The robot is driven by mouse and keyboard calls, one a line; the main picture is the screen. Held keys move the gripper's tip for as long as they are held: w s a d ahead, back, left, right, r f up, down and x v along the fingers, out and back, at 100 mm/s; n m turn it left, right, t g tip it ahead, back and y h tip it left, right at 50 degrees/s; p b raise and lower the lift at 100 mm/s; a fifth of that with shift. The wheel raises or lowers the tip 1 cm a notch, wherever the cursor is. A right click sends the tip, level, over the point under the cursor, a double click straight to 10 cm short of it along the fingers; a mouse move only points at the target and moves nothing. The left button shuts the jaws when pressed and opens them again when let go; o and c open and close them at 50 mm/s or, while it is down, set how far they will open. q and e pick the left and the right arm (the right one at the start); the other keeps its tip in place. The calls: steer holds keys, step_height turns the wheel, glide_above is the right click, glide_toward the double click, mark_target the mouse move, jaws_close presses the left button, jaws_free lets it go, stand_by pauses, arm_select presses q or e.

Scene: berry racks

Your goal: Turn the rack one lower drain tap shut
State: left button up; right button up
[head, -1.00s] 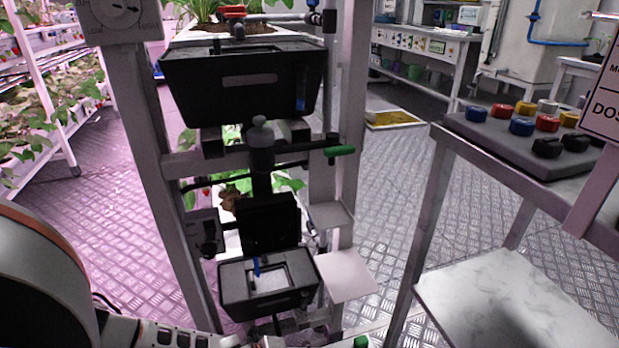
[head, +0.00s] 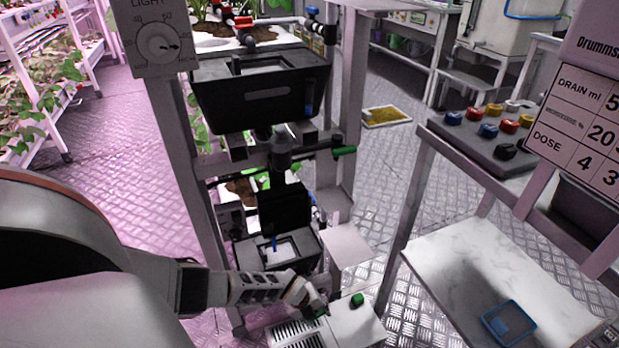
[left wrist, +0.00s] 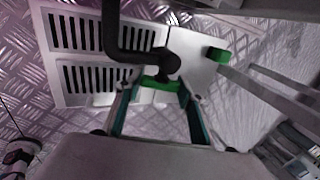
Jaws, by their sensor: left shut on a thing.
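The lower drain tap is a black pipe (left wrist: 125,40) ending in a green handle (left wrist: 160,85), seen in the left wrist view. My left gripper (left wrist: 160,100) is shut on this green handle, one finger on each side of it. In the head view my left gripper (head: 314,304) is low at the foot of the rack, below the lower black tank (head: 240,256). The handle is mostly hidden there by the fingers. An upper tap with a green handle (head: 344,150) sticks out to the right under the upper black tank (head: 215,108). My right gripper is out of view.
A white box with a green knob (head: 358,299) stands close to the right of my left gripper, beside a slotted grate (head: 295,335). A rack post (head: 180,150) rises at left. A marble-topped shelf (head: 450,270) with a blue tray (head: 510,322) is at right.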

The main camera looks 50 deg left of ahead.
arm_select(q)
steer(key=shift+w+g+y, duration=0.15)
steer(key=shift+g+y, duration=0.25)
steer(key=shift+g, duration=0.6)
steer(key=shift+g+y+b, duration=0.3)
steer(key=shift+g+b, duration=0.05)
steer(key=shift+g, duration=0.55)
steer(key=shift+a, duration=0.1)
